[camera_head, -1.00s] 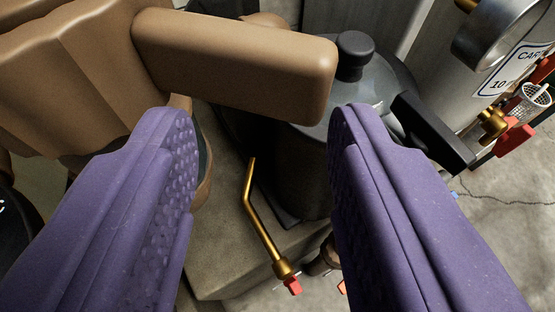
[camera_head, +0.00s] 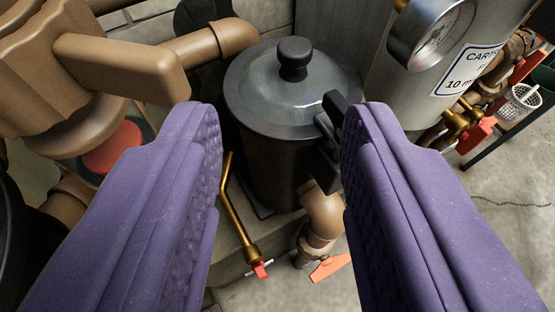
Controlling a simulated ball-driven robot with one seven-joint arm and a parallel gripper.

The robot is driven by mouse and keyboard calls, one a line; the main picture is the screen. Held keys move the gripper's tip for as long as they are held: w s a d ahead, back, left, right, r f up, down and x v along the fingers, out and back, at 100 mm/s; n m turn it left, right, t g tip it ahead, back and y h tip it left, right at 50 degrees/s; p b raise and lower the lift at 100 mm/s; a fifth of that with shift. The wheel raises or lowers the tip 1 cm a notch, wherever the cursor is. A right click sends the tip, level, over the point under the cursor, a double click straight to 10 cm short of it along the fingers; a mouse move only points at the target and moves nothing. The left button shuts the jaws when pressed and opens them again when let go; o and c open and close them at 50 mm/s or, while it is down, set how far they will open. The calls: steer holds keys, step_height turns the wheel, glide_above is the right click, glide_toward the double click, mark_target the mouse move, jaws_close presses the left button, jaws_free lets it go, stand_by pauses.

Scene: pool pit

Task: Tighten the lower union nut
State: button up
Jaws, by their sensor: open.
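My gripper (camera_head: 286,112) is open and empty, its two purple, dimpled fingers wide apart in the lower half of the view. Between and beyond the fingertips stands a black pot with a clear lid (camera_head: 262,85). I cannot tell for sure which part is the lower union nut. A brown valve body (camera_head: 35,70) with a thick handle (camera_head: 125,66) is at upper left, with a round collar (camera_head: 75,128) under it. A brown elbow pipe (camera_head: 322,212) with a collar shows low at the centre, partly behind the right finger. The fingers touch none of these.
A bent brass pipe with a red tap (camera_head: 238,225) stands in front of the pot. An orange handle (camera_head: 330,267) is beside it. A grey cartridge tank (camera_head: 450,85) with a gauge (camera_head: 432,35) is at upper right. Bare concrete floor (camera_head: 490,215) lies at lower right.

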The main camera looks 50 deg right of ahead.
stand_by(0.5)
steer(key=p+v, duration=0.3)
steer(key=v, duration=0.4)
steer(key=shift+s+a, duration=0.25)
steer(key=shift+r, duration=0.1)
